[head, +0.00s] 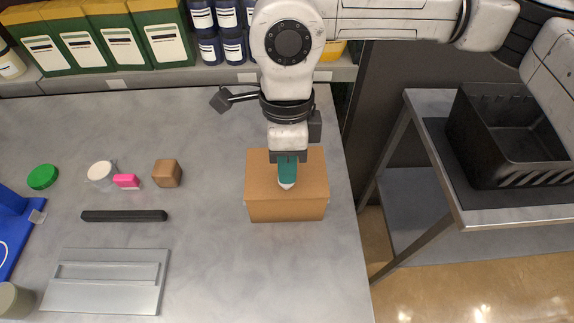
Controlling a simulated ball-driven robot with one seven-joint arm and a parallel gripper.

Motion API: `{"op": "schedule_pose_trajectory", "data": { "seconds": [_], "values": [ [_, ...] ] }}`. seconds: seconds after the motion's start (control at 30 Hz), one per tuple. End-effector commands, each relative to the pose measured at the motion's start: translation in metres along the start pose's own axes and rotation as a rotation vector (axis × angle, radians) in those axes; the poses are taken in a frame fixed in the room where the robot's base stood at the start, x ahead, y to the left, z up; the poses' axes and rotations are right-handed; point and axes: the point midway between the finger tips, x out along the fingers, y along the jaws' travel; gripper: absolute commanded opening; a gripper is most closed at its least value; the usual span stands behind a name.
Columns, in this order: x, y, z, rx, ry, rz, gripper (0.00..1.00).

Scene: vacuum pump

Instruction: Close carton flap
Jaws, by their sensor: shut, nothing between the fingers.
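The brown carton (286,207) sits on the grey table near its right edge. Its top looks flat and covered by cardboard, with no flap seen standing up from this angle. My gripper (287,183) is above the middle of the carton's top, pointing down, with green fingers and a pale tip. The fingers are shut with nothing between them. The tip appears at or very near the top surface; I cannot tell whether it touches. My arm hides part of the carton's far edge.
A wooden cube (167,173), pink block (126,181), white jar (101,173), green lid (42,177), black bar (124,216) and metal plate (105,296) lie left. A black crate (512,145) sits on a side table right.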

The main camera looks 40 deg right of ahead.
Motion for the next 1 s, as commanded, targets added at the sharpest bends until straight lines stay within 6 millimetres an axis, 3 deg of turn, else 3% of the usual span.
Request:
{"op": "schedule_pose_trajectory", "data": {
  "seconds": [0.03, 0.57, 1.0],
  "values": [
    [0.007, 0.0, 0.0, -0.001, 0.0, -0.001, 0.0],
    [0.005, 0.003, -0.001, -0.001, 0.003, 0.003, 0.0],
    [-0.011, 0.006, 0.0, -0.001, 0.002, 0.002, 0.0]
  ]
}}
